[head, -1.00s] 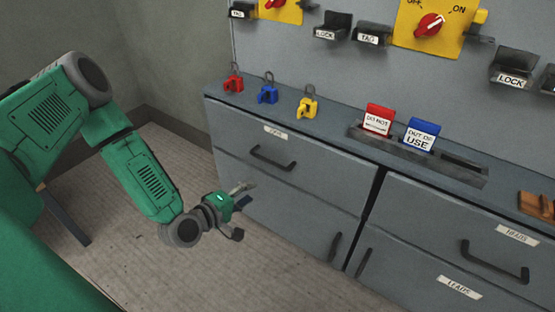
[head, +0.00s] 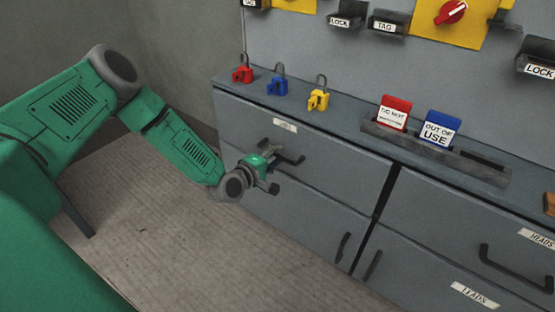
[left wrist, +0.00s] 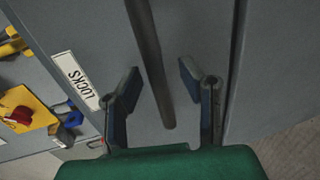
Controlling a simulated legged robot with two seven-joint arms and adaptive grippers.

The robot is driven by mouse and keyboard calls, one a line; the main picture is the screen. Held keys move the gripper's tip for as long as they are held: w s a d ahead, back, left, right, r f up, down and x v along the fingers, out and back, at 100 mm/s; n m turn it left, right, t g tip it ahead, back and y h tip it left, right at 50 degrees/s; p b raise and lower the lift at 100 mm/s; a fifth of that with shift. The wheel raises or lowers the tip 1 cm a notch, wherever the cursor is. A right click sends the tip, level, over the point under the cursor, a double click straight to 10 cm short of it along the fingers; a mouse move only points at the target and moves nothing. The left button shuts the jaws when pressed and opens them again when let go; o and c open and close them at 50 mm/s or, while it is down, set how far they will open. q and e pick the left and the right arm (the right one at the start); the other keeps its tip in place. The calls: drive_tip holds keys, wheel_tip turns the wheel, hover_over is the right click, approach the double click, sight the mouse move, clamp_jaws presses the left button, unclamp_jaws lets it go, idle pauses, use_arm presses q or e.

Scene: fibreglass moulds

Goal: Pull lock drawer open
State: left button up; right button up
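The lock drawer (head: 335,160) is the upper left drawer of the grey cabinet and looks shut. Its LOCKS label (left wrist: 76,80) reads clearly in the left wrist view. Its dark bar handle (head: 296,160) is partly hidden behind my left gripper (head: 272,160) in the head view. In the left wrist view the handle (left wrist: 147,50) runs between the two fingers of my left gripper (left wrist: 158,80). The fingers are open, with a visible gap on each side of the handle. I cannot tell whether the handle is at finger depth. My right gripper is not in view.
Red (head: 243,74), blue (head: 277,86) and yellow (head: 318,99) padlocks stand on the cabinet top. A slotted holder (head: 475,166) bears a red tag (head: 394,113) and a blue tag (head: 441,130). The floor (head: 200,255) before the cabinet is clear.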

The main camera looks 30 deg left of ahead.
use_arm(q)
drive_tip(key=shift+w, duration=0.3)
clamp_jaws()
drive_tip(key=shift+s+f, duration=0.1)
drive_tip(key=f+p+v, duration=0.2)
drive_tip(key=v, duration=0.7)
drive_tip(key=f+p+v, duration=0.1)
drive_tip(key=p+v, duration=0.1)
drive_tip(key=v, duration=0.7)
drive_tip(key=shift+s+f, duration=0.4)
drive_tip(key=shift+f, duration=0.05)
drive_tip(key=shift+a, duration=0.1)
